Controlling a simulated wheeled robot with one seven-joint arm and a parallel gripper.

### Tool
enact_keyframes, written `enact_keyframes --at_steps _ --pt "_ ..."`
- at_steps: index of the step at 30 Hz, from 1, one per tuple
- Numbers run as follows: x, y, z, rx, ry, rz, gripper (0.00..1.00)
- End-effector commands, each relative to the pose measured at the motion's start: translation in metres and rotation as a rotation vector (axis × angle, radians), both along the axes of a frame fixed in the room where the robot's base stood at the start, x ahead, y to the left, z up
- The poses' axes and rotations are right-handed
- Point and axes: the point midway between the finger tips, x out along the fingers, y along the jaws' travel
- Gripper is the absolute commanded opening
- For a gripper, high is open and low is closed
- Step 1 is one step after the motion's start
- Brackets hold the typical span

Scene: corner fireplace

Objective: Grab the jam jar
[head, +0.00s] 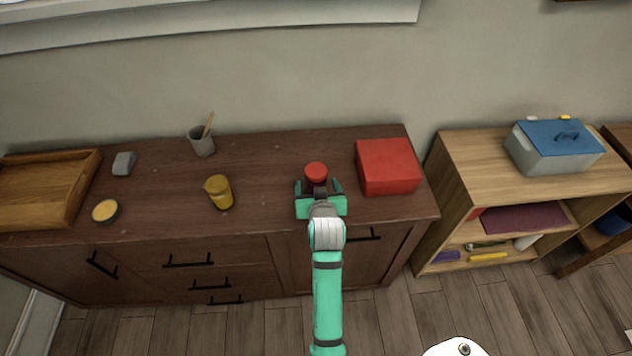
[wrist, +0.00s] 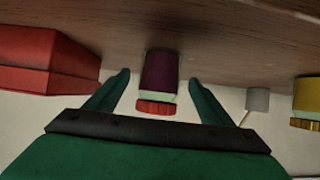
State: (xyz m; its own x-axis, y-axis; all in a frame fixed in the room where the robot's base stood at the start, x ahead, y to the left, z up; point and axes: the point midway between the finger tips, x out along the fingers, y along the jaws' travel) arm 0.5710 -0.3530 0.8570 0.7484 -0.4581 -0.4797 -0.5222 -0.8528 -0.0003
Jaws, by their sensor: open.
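The jam jar stands on the dark wooden sideboard. In the head view only its red lid (head: 316,172) shows clearly, with my gripper (head: 319,187) in front of it and hiding most of its body. In the wrist view the jam jar (wrist: 159,75) shows a dark purple body and a red lid, and appears upside down. My gripper (wrist: 158,82) is open, with one green finger on each side of the jar. Gaps show between the jar and both fingers, and nothing is held.
A red box (head: 388,166) stands close on the right of the jar. A yellow jar (head: 219,192), a grey cup (head: 202,142) with a stick, a small round tin (head: 106,211) and a wooden tray (head: 75,190) stand left. The sideboard (head: 262,190) is bare just left of my gripper.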

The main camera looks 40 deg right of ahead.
Motion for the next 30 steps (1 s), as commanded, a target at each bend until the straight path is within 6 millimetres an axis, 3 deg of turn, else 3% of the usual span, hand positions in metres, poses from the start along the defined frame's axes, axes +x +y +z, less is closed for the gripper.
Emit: enact_keyframes --at_steps 6,15,16,23,30 --pt "0.020 -0.013 -0.015 0.000 0.000 -0.001 0.75" --pt "0.024 -0.015 -0.018 -0.001 -0.001 -0.001 0.75" --pt "0.024 -0.015 -0.018 -0.001 -0.001 -0.001 0.73" --pt "0.024 -0.015 -0.018 0.000 0.000 -0.001 0.20" --pt "0.024 -0.015 -0.016 -0.002 -0.002 -0.001 0.20"
